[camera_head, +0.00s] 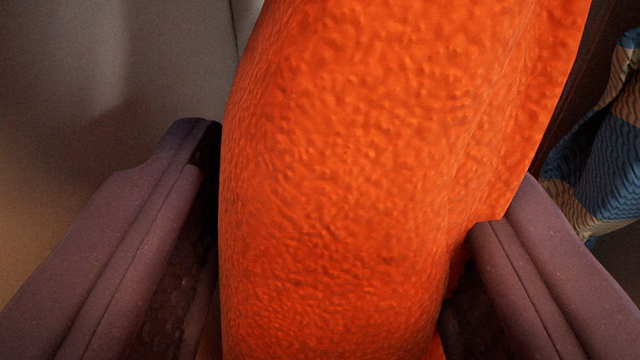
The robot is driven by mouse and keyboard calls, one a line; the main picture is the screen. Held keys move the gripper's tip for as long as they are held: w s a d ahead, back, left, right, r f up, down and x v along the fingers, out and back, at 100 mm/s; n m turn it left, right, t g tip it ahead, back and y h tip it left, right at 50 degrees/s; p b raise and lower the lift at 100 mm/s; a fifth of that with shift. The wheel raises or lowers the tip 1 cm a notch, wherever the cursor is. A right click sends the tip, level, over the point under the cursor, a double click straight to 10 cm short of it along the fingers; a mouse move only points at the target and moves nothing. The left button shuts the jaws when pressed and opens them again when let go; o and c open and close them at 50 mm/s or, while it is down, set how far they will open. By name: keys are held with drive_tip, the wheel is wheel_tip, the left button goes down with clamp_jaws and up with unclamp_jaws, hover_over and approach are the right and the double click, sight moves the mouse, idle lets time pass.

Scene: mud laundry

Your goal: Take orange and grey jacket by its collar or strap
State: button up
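The orange part of the jacket (370,170) fills the middle of the view from top to bottom, close to the camera. Its surface is bumpy, with a fold along its right side. My gripper (345,190) has its two purple-brown fingers wide apart, one on each side of the orange cloth. The left finger is right beside the cloth's left edge, and the right finger overlaps its lower right edge. I cannot tell whether either finger presses on it. No grey part, collar or strap can be made out.
A pale beige wall or panel (70,90) is at the left. A blue and tan patterned cloth (605,160) hangs at the right edge, behind the right finger. A dark brown surface shows between it and the jacket.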

sight(397, 117)
drive_tip(key=shift+c, duration=1.1)
drive_tip(key=shift+r, duration=0.1)
drive_tip(key=shift+r+p, duration=0.7)
drive_tip(key=shift+r, duration=0.75)
drive_tip(key=shift+c, duration=0.2)
drive_tip(key=shift+d, duration=0.1)
drive_tip(key=shift+d+f+b, duration=0.1)
drive_tip(key=shift+d+b, duration=0.3)
drive_tip(key=d+b, duration=0.4)
drive_tip(key=d, duration=0.3)
drive_tip(key=shift+s+a, duration=0.1)
drive_tip(key=s+b, duration=0.4)
drive_tip(key=s, duration=0.6)
drive_tip(key=shift+a+f, duration=0.15)
drive_tip(key=shift+f, duration=0.3)
